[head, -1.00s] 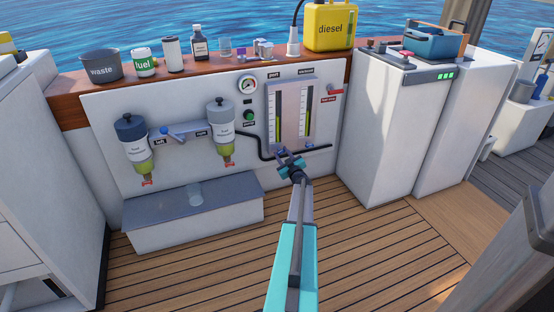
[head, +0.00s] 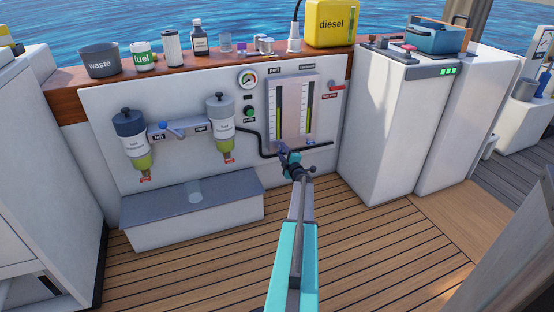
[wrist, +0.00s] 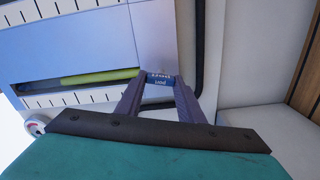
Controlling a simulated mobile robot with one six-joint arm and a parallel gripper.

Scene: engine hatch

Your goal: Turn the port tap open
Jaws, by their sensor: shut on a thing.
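The gauge panel (head: 293,115) on the white bulkhead has two sight tubes, labelled port (head: 275,70) and starboard. My gripper (head: 285,151) is at the lower end of the port tube and hides the port tap in the head view. In the wrist view, my gripper (wrist: 160,80) is shut on a small blue piece lettered "port", the port tap handle (wrist: 158,80). The starboard tap (head: 311,142) is a small blue piece below the starboard tube. Both tubes show yellow-green fuel.
A black hose (head: 262,148) runs along the bulkhead below the panel. A red handle (head: 336,87) is right of the panel. Two fuel filters, one a fuel separator (head: 220,128), hang to the left. A white cabinet (head: 382,130) stands close on the right. The deck in front is clear.

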